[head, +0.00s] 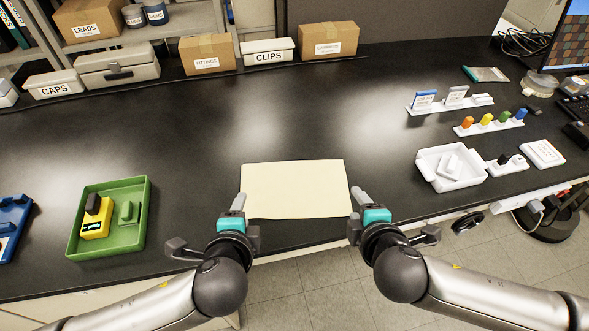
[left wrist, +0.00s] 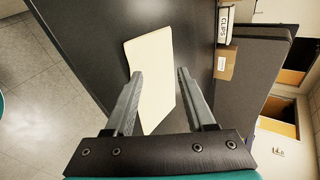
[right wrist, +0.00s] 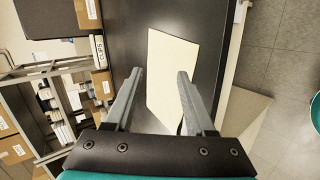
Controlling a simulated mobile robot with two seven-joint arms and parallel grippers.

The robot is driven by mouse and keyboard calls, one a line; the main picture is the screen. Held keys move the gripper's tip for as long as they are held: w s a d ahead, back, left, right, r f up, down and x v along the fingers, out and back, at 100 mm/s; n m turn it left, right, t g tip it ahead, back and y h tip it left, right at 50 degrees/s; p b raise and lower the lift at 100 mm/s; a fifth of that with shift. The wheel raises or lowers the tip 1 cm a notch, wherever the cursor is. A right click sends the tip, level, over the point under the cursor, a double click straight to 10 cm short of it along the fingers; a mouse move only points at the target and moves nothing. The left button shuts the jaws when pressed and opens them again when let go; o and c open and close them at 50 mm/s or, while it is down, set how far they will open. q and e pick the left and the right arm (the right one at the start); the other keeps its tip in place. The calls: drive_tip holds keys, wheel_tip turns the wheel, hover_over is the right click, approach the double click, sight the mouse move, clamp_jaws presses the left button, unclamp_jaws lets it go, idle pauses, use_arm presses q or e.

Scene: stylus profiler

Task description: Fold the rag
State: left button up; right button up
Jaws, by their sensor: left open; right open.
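The rag (head: 295,188) is a cream rectangle lying flat and unfolded on the black bench near its front edge. My left gripper (head: 240,200) is open at the rag's front left corner. My right gripper (head: 357,196) is open at its front right corner. In the left wrist view the rag (left wrist: 152,75) shows between and beyond the open fingers (left wrist: 160,72). In the right wrist view the rag (right wrist: 172,70) also lies between and beyond the open fingers (right wrist: 161,72). Nothing is held. I cannot tell whether either gripper touches the cloth.
A green tray (head: 145,215) with a yellow device (head: 96,222) stands to the left. A white tray (head: 432,157) and several small holders stand to the right. Boxes line the back. The bench (head: 290,110) behind the rag is clear.

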drive_tip(key=shift+r, duration=0.4)
